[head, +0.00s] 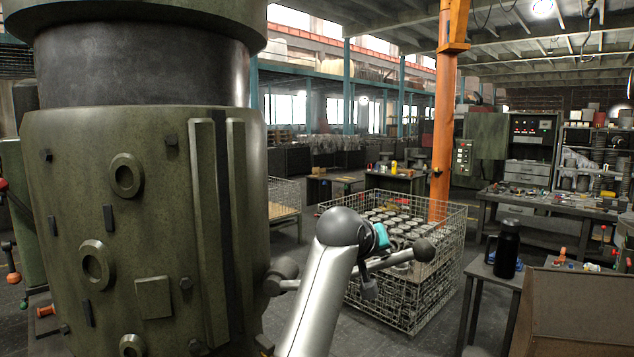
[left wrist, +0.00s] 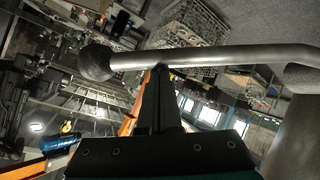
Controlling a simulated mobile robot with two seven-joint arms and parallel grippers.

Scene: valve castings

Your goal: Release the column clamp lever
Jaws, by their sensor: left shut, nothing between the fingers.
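The column clamp lever (head: 395,260) is a grey rod with a dark ball knob (head: 424,250). It runs from a hub at the right side of the green machine column (head: 150,230) and points right, tilted slightly up. In the left wrist view the lever (left wrist: 210,57) crosses the upper part, knob at left and hub at right. My left gripper (head: 369,289) is at the lever, short of the knob. Its dark fingers (left wrist: 160,72) are shut and empty, tips at the rod's edge; I cannot tell whether they touch. My silver forearm hides part of the lever. My right gripper is out of view.
A wire mesh crate (head: 440,285) of metal castings stands on the floor behind the lever. A small table with a black bottle (head: 507,250) and a brown box (head: 575,312) are at right. An orange post (head: 444,130) rises behind the crate.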

